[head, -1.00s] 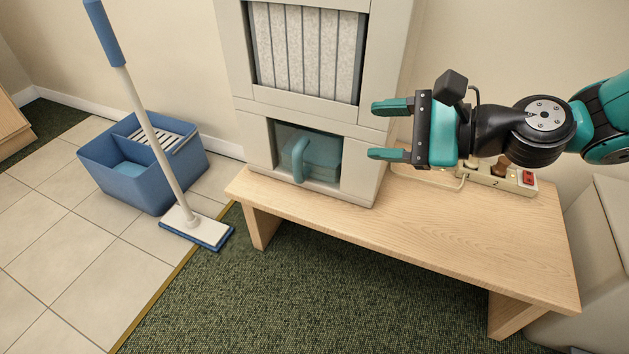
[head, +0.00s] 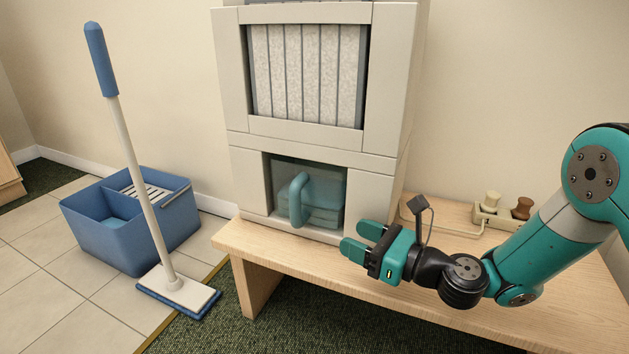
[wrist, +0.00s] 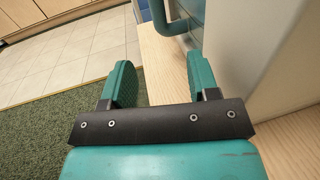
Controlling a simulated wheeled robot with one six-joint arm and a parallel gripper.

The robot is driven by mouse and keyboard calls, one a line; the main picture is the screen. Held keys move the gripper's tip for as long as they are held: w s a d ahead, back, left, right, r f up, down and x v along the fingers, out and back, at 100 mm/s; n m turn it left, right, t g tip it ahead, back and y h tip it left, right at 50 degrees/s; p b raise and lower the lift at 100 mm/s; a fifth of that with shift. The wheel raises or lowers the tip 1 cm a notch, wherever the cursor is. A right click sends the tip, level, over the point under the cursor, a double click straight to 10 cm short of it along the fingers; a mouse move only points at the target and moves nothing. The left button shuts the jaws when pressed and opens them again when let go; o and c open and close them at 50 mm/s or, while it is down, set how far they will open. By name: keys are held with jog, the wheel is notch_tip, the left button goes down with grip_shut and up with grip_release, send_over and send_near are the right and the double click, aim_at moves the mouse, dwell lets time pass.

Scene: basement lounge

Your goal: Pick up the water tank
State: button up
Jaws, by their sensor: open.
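The water tank (head: 322,191) is a translucent teal box with a thick teal loop handle (head: 299,199) on its front. It sits inside the lower opening of a pale grey dehumidifier-like cabinet (head: 396,85) on a wooden bench. My gripper (head: 356,239) is open and empty, low in front of the cabinet's lower right corner, right of the handle and apart from it. In the wrist view my gripper (wrist: 160,82) has its two teal fingers spread, and part of the teal handle (wrist: 163,18) shows beyond them at the top.
The wooden bench (head: 262,258) has a power strip (head: 495,216) with plugs and a cable at the back right. A blue mop bucket (head: 130,225) and a mop (head: 150,190) stand on the tiles at left. Green carpet lies in front of the bench.

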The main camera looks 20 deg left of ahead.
aim_at(300, 214)
jog(key=p+x, duration=0.1)
jog(key=x, duration=0.1)
jog(key=p+x, duration=0.2)
jog(key=x, duration=0.1)
jog(key=p+x, duration=0.2)
jog(key=x, duration=0.1)
jog(key=shift+s+f, duration=0.2)
jog(key=shift+f, duration=0.1)
jog(key=shift+w+a+r, duration=0.15)
jog(key=shift+w+a, duration=0.05)
jog(key=shift+a, duration=0.35)
jog(key=b+x, duration=0.3)
jog(key=x, duration=0.1)
jog(key=shift+a, duration=0.2)
jog(key=shift+w+a+r, duration=0.15)
jog(key=shift+w+a, duration=0.05)
jog(key=shift+a, duration=0.25)
jog(key=c, duration=1)
jog(key=shift+r, duration=0.25)
